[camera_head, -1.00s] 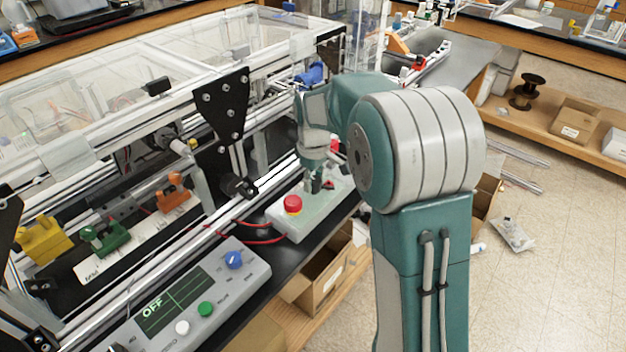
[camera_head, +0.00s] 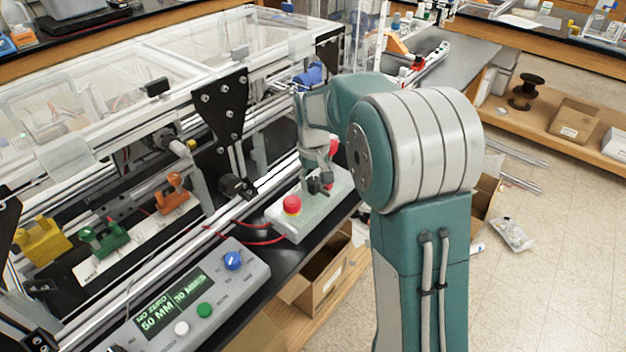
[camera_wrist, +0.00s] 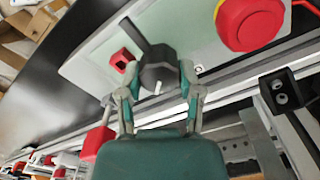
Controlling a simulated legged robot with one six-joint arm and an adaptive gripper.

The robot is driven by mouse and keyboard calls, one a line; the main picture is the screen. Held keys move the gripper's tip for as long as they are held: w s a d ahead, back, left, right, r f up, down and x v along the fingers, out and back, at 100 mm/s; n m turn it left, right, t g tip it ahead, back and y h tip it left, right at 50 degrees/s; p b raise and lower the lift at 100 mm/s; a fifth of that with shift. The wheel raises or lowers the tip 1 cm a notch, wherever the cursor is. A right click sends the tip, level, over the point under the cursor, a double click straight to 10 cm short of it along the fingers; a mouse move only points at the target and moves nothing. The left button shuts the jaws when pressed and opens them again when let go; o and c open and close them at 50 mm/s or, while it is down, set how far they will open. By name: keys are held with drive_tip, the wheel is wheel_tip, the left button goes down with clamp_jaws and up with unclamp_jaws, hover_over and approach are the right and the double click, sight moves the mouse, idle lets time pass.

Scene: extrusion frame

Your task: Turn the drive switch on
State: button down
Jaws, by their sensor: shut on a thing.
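The drive switch is a dark faceted knob (camera_wrist: 158,70) with a white pointer mark, set on a pale control box (camera_head: 300,226). My gripper (camera_head: 319,186) reaches down to this box. In the wrist view its two fingers (camera_wrist: 160,76) sit on either side of the knob, shut on it. A black bar runs from the knob toward the upper left. In the head view the fingers mostly hide the knob.
A large red stop button (camera_wrist: 250,22) and a small red square part (camera_wrist: 122,60) are on the box near the knob. The console carries a blue knob (camera_head: 233,261), a green button (camera_head: 204,309) and a white button (camera_head: 181,328). The extrusion frame's rails run close beside the box.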

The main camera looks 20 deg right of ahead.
sight(313, 179)
drive_tip(key=shift+s+f, duration=0.1)
drive_tip(key=shift+f, duration=0.05)
drive_tip(key=shift+c, duration=1.3)
unclamp_jaws()
wheel_tip(313, 179, up, 12)
drive_tip(key=shift+a, duration=0.1)
